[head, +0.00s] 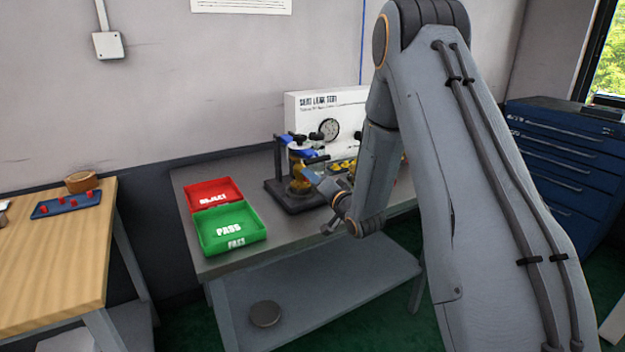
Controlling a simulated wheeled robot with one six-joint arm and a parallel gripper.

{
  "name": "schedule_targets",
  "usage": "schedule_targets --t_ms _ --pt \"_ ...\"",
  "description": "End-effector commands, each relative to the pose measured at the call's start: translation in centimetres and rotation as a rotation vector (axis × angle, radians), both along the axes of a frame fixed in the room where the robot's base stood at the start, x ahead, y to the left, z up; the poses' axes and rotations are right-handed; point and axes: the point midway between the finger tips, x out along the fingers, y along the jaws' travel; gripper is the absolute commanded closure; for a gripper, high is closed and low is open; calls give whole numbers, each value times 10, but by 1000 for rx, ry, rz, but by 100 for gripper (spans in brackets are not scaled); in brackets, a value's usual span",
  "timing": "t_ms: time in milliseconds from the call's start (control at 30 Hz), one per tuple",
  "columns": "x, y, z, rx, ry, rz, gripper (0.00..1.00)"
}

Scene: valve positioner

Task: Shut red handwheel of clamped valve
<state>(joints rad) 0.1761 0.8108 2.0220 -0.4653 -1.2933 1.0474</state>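A brass-yellow valve body (299,184) stands upright in a dark clamp fixture (287,203) on the grey bench. Blue and black parts sit at the top of the fixture. I cannot make out a red handwheel in this view. It may be hidden or too small to see. My gripper (313,178) is at the front right of the valve, reaching up and left toward it from my wrist. Its fingertips are small and merge with the fixture, so I cannot tell whether they touch the valve or are open or shut.
A red REJECT tray (190,201) and a green PASS tray (211,246) lie left of the fixture. A white test panel (313,103) with a gauge (329,129) stands behind. My arm hides the bench's right part. A wooden table (60,245) is at left.

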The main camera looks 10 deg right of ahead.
Motion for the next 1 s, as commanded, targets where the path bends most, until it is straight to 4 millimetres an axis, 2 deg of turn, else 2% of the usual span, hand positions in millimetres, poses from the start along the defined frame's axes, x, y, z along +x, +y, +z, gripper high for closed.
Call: schedule_targets --t_ms 33,100,467,567,800,1000 --pt "0 -1 0 0 0 -3 67" --pt "0 -1 0 0 1 -2 55" --pt "-4 -2 0 0 2 -1 55" --pt "-14 -5 0 0 2 -3 55" --pt "-52 -16 -1 -1 2 -4 55" --pt "-72 -22 -1 0 1 -3 55"
